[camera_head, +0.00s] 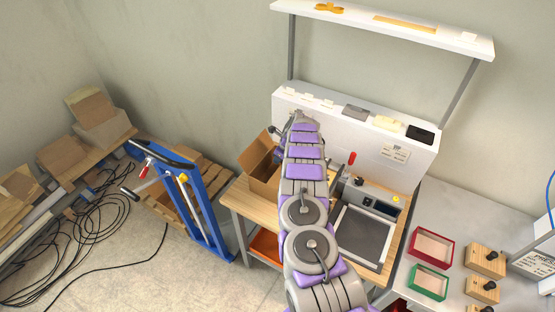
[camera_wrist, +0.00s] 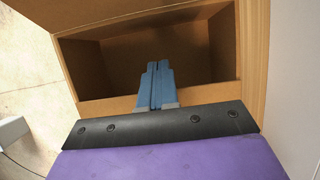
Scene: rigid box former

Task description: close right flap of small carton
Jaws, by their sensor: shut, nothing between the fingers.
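The small brown carton (camera_head: 262,165) stands open at the left end of the wooden bench in the head view. One flap sticks up at its left; my arm hides its right side. In the wrist view the open carton (camera_wrist: 95,70) fills the middle, with its dark inside visible. A tan cardboard strip (camera_wrist: 105,108) runs along its near edge, and a cardboard panel (camera_wrist: 224,45) stands at its right. My gripper (camera_wrist: 158,66) is shut and empty, its blue fingers over the near strip and pointing into the opening. I cannot tell whether they touch the cardboard.
A grey-topped machine (camera_head: 362,236) stands on the bench right of my arm. A white back panel (camera_head: 365,130) rises behind, under a shelf (camera_head: 385,27). A blue hand truck (camera_head: 200,205) stands left of the bench. Red and green trays (camera_head: 432,248) lie on the right table.

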